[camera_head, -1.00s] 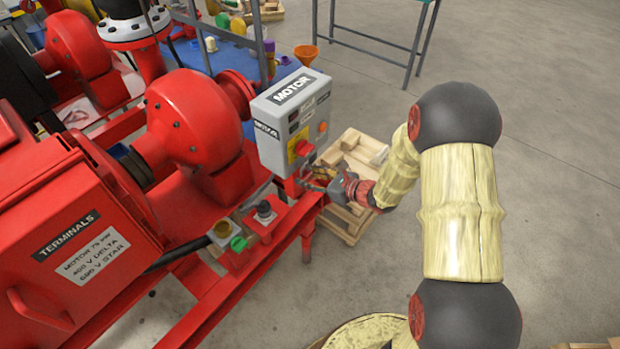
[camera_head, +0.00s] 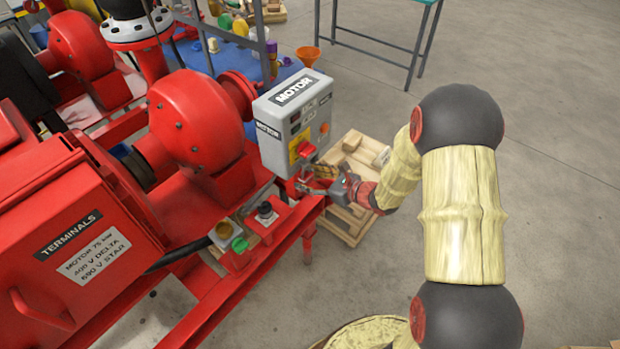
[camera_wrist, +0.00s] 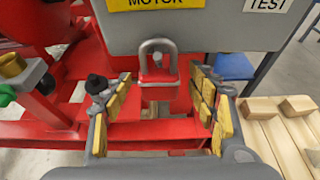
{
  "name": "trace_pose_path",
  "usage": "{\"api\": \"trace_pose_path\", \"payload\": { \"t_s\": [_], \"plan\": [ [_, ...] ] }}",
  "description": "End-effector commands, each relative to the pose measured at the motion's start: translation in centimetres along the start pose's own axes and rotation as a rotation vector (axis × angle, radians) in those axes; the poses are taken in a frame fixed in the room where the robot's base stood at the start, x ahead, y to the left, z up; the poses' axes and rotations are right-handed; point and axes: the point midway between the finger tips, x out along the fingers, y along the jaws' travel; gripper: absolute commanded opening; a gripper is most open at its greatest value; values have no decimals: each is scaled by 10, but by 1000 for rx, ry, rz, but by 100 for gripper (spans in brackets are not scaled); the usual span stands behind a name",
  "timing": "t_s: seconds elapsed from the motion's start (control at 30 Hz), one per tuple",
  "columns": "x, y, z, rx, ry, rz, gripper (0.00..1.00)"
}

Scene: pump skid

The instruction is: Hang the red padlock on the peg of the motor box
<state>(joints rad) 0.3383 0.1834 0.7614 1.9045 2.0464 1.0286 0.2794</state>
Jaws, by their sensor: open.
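The red padlock (camera_wrist: 157,80) is upright in front of the motor box, with its grey shackle (camera_wrist: 158,43) up. The round grey end of the peg (camera_wrist: 157,61) shows inside the shackle's loop. I cannot tell whether the shackle rests on the peg. My gripper (camera_wrist: 160,100) is open, with its yellow-padded fingers to the left and right of the padlock and clear gaps on both sides. The grey motor box (camera_head: 285,130) stands at the skid's end; its lower part (camera_wrist: 220,28) fills the top of the wrist view. In the head view my gripper (camera_head: 312,183) is small and the padlock is hard to make out.
Red skid beams (camera_head: 285,225) run below the box. A black knob (camera_head: 265,210) and a green knob (camera_head: 239,244) sit left of my gripper. A pallet with wooden blocks (camera_head: 352,155) lies on the floor to the right. Open floor lies farther right.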

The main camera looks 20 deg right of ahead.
Motion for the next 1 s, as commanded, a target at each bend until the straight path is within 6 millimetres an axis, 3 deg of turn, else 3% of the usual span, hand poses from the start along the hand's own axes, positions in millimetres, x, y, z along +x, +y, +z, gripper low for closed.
{"api": "trace_pose_path", "payload": {
  "t_s": [0.37,0.8,1.0],
  "plan": [
    [-11,-2,0,1,0,-3,59],
    [-94,-1,0,1,0,-4,59],
    [-115,-1,0,0,0,-1,59]
  ]
}}
